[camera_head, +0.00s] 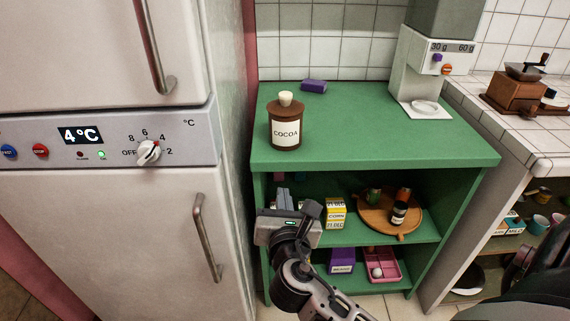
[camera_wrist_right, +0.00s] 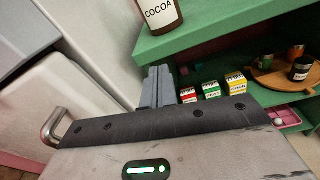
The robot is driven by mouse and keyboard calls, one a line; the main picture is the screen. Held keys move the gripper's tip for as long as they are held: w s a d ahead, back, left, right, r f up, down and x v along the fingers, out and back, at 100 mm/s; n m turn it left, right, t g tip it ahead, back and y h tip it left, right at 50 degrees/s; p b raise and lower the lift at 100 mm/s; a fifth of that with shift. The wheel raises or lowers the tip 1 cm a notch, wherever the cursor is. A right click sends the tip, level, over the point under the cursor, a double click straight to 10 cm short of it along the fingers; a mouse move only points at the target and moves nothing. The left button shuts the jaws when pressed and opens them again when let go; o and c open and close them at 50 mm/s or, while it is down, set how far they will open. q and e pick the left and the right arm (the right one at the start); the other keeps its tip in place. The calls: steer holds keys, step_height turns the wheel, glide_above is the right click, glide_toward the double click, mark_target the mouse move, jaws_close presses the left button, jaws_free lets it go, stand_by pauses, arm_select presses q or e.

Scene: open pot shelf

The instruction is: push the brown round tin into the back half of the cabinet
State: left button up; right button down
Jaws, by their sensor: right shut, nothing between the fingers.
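The brown round tin (camera_head: 287,137), labelled COCOA and with a pale knob on its lid, stands upright on the green cabinet (camera_head: 400,146), on its top near the front left edge. Its lower part also shows at the top of the right wrist view (camera_wrist_right: 160,14). My right gripper (camera_head: 284,198) is shut and empty. It is lower than the cabinet top, in front of the left part of the upper shelf opening, apart from the tin. In the right wrist view its grey fingers (camera_wrist_right: 157,86) point toward the cabinet. My left gripper is not in view.
A purple box (camera_head: 314,86) lies behind the tin, and a grinder (camera_head: 411,83) stands at the back right. The top's middle is clear. The upper shelf holds small boxes (camera_head: 336,214) and a round wooden tray (camera_head: 375,222) with jars. A fridge (camera_head: 110,225) stands left.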

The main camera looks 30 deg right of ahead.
mark_target(284, 141)
steer(key=shift+n+h, duration=0.8)
steer(key=x, duration=0.5)
steer(key=r+x, duration=0.1)
steer(key=x, duration=0.3)
steer(key=r+x, duration=0.1)
steer(key=x, duration=0.4)
steer(key=shift+w+d, duration=0.25)
steer(key=shift+d, duration=0.05)
